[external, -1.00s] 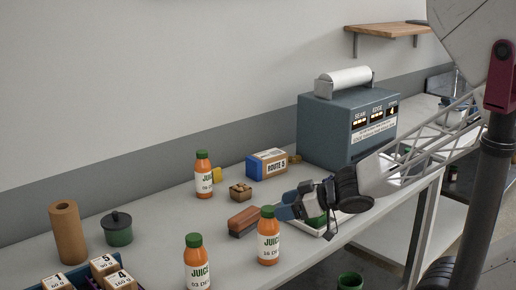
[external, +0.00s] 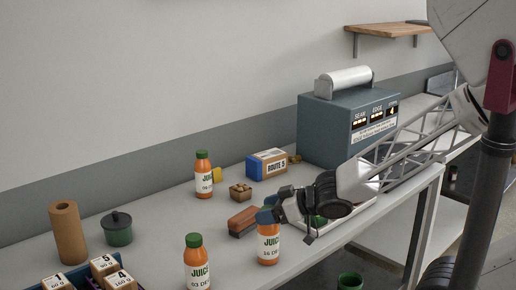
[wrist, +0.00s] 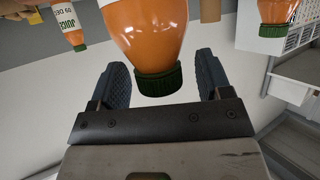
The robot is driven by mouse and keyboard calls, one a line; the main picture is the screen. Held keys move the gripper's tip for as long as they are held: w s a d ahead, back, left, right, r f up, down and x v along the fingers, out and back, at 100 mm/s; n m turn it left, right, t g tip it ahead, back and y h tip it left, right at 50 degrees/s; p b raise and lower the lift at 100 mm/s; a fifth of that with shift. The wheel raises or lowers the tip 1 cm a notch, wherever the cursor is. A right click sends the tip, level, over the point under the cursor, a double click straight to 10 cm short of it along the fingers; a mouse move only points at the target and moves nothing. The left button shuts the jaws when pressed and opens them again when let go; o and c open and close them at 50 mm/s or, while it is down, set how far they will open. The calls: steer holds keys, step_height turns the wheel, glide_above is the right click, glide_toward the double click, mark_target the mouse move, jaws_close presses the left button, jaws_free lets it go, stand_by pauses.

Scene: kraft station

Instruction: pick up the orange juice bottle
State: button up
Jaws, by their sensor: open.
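Three orange juice bottles with green caps stand upright on the bench. One is at the back (external: 204,178), one at the front (external: 197,268), and one to the right (external: 268,245). My gripper (external: 271,213) is at the top of the right bottle and hides part of its cap. In the wrist view my gripper (wrist: 162,72) is open, with one finger on each side of a juice bottle (wrist: 145,25). Its green cap is between the fingers, with gaps on both sides. The other two bottles show at upper left (wrist: 68,20) and upper right (wrist: 276,12).
A red-brown block (external: 243,221) lies close behind the right bottle. A small wooden block (external: 240,191) and a ROUTE 5 box (external: 268,164) are farther back. A blue-grey machine (external: 345,125) stands at the back right. A dark pot (external: 117,230) and crate of labelled boxes (external: 104,266) are left.

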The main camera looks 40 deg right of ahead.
steer(key=shift+c, duration=0.4)
jaws_close()
